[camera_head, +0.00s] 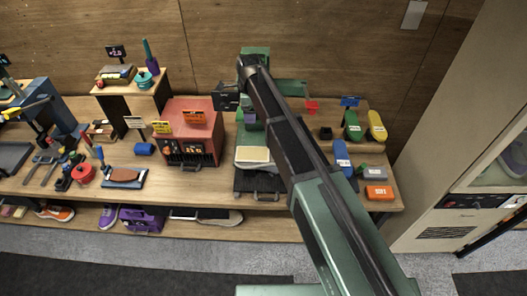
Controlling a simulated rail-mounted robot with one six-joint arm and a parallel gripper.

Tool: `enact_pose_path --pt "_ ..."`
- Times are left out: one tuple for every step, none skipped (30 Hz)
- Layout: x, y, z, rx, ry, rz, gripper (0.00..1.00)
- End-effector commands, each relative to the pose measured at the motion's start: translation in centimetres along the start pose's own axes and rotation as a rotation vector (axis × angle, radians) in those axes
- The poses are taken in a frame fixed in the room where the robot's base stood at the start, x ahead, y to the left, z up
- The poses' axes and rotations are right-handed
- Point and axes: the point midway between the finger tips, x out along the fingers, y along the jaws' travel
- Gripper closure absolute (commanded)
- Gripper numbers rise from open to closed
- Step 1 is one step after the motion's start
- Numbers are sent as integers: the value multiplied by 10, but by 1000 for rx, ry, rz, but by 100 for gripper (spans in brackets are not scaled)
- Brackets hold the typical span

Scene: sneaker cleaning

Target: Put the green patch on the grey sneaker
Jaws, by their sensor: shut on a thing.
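My gripper (249,116) is at the far end of my green and black arm, above the back of a dark tray, and partly hidden by the arm. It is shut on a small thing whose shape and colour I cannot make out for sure. A grey shoe-like thing with a cream top (254,156) rests on the dark tray (257,184), just in front of the gripper. It may be the grey sneaker; the arm passes close to its right. I cannot pick out the green patch with certainty.
A red box (188,130) stands left of the tray. Green (352,126), yellow (376,127) and blue (342,156) bottle-like things, a grey block (374,172) and an orange block (379,192) lie at right. Several sneakers sit on the lower shelf. Tools crowd the left bench.

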Motion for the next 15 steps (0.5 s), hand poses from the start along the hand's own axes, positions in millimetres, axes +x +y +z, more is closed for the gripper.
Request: enact_pose_path --pt "8 0 0 0 0 0 52" --pt "14 0 0 0 0 0 52" --pt "24 0 0 0 0 0 52" --pt "33 0 0 0 0 0 52" --pt "43 0 0 0 0 0 52" --pt "58 0 0 0 0 0 52" --pt "69 0 0 0 0 0 52" --pt "80 0 0 0 0 0 52" --pt "95 0 0 0 0 0 52" --pt "105 0 0 0 0 0 52" --pt "115 0 0 0 0 0 52" --pt "128 0 0 0 0 0 52" --pt "138 0 0 0 0 0 52" --pt "146 0 0 0 0 0 52" --pt "155 0 0 0 0 0 52"
